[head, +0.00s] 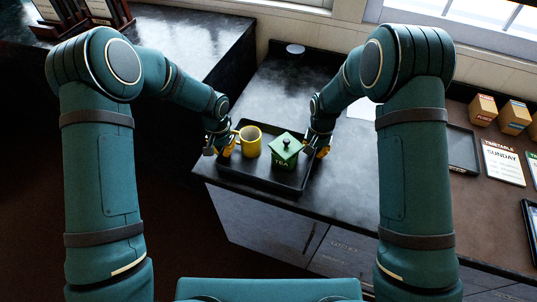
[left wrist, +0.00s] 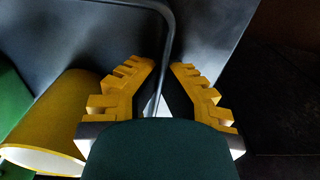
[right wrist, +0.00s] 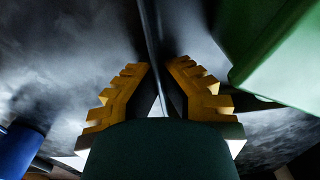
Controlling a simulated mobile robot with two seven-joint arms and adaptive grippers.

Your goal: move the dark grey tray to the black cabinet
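The dark grey tray (head: 262,181) is at the near left corner of the dark counter, carrying a yellow mug (head: 250,141) and a green tea canister (head: 285,150), both upright. I cannot tell whether it rests on the counter or is just above. My left gripper (head: 228,150) is at the tray's left side, shut on its rim (left wrist: 167,60). My right gripper (head: 318,152) is at the right side, shut on the opposite rim (right wrist: 152,35). The mug (left wrist: 55,120) and canister (right wrist: 275,55) show beside the fingers. A black cabinet (head: 205,35) stands at upper left.
The cabinet's near top is clear; dark menu stands (head: 85,18) are at its far left. A white dish (head: 295,49) lies at the back. A second tray (head: 462,150), small boxes (head: 514,117) and a sign (head: 502,163) are right.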

